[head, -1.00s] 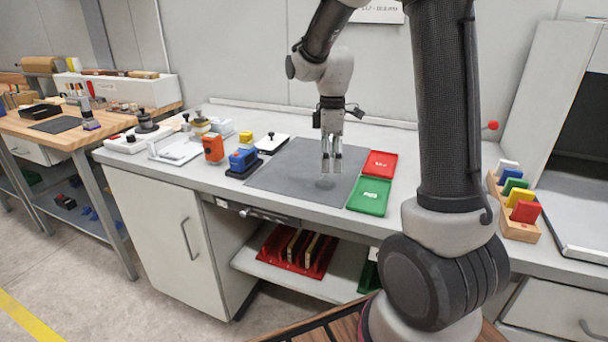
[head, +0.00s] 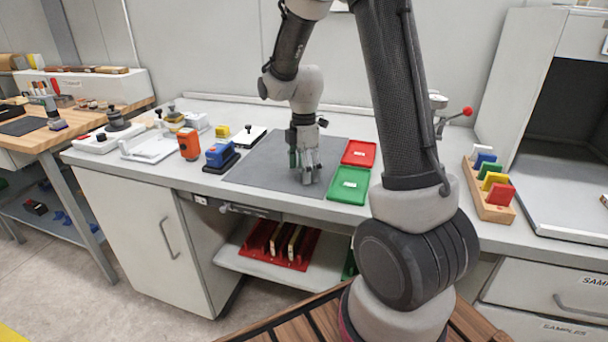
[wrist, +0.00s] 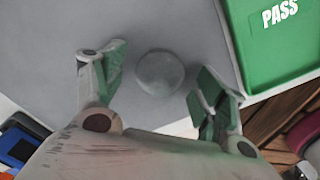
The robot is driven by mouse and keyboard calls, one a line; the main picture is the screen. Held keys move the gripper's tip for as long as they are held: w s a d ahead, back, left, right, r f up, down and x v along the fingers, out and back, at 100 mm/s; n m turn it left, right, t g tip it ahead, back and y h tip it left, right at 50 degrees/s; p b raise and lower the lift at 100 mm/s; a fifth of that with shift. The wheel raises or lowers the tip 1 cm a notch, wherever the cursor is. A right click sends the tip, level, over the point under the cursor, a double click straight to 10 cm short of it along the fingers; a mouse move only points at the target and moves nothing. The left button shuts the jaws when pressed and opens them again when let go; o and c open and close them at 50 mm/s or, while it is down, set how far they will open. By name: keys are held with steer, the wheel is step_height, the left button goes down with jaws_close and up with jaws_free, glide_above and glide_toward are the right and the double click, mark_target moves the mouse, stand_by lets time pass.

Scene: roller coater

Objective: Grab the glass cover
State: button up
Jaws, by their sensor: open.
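The glass cover (wrist: 160,72) shows in the wrist view as a small, round, clear dome on the grey mat (wrist: 50,30). My gripper (wrist: 160,88) is open, with one green-padded finger on each side of the cover and a gap to both. In the head view my gripper (head: 306,178) points down just above the front right part of the mat (head: 258,170). There the fingers hide the cover, and I cannot tell how high the tips are above the mat.
A green PASS tray (wrist: 285,45) lies close to the right; it also shows in the head view (head: 348,187), with a red tray (head: 359,153) behind it. A blue device (head: 220,157) and an orange one (head: 189,144) stand left of the mat. A wooden rack (head: 488,205) stands at the right.

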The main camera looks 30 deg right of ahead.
steer(key=c, duration=1.1)
